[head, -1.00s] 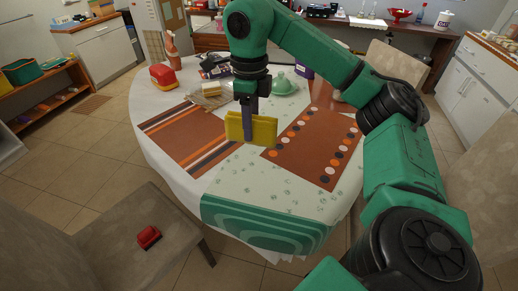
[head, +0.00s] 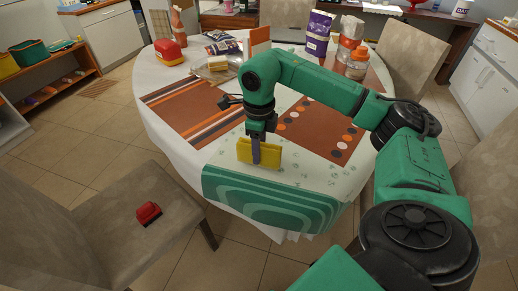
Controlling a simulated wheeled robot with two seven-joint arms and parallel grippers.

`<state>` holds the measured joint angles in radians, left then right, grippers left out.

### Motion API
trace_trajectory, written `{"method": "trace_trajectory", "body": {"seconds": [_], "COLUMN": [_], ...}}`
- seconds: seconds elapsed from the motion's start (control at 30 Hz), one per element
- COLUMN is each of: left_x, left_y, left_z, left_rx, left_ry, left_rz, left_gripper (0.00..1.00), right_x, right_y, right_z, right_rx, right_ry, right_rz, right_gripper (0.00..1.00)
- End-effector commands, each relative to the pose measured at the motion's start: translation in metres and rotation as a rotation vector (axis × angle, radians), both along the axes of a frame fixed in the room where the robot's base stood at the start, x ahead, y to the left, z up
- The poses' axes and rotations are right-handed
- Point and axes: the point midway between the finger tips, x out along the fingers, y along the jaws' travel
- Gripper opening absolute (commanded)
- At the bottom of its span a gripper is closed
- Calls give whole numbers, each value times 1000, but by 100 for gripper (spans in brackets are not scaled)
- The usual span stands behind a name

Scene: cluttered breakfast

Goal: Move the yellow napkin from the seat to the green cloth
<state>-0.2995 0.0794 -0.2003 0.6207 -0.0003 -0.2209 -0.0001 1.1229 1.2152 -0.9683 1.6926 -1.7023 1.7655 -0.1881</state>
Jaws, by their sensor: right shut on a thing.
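My right gripper (head: 256,154) is shut on the yellow napkin (head: 272,155), which hangs upright as a flat folded piece. In the head view, its lower edge shows at the far edge of the green cloth (head: 262,199). I cannot tell whether it touches the table. The green cloth has paler curved bands and drapes over the near edge of the table. The seat (head: 110,220) of the grey-brown chair is at lower left, with a red object (head: 148,213) on it. My left gripper is not in view.
The round table (head: 190,145) has a white cover. Orange-brown striped (head: 190,108) and dotted (head: 325,130) mats lie on it. A red and yellow item (head: 169,52), a purple container (head: 318,33) and a jar (head: 357,65) stand farther back. The green cloth's top looks clear.

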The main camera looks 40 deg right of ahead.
Motion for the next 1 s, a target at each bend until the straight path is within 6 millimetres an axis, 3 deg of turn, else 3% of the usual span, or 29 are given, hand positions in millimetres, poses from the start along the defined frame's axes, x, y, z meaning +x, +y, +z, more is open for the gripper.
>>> {"method": "trace_trajectory", "body": {"seconds": [0.13,0.17,0.2,0.23,0.5,0.63,0.97,1.0], "left_x": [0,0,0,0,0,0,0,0], "left_y": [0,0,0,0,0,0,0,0], "left_z": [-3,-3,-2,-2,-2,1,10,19], "left_rx": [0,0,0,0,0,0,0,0], "left_ry": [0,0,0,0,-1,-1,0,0], "left_rz": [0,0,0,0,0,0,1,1], "left_gripper": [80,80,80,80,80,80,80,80], "right_x": [0,0,0,0,0,1,1,1], "right_y": [0,0,0,0,0,0,1,0], "right_z": [-5,-4,-4,-3,-3,7,93,106], "right_rx": [1,1,1,1,0,1,2,0], "right_ry": [1,-1,-1,-1,0,-3,-5,-4], "right_rz": [0,0,0,0,0,0,1,0], "right_gripper": [0,52,67,74,74,74,74,74]}}
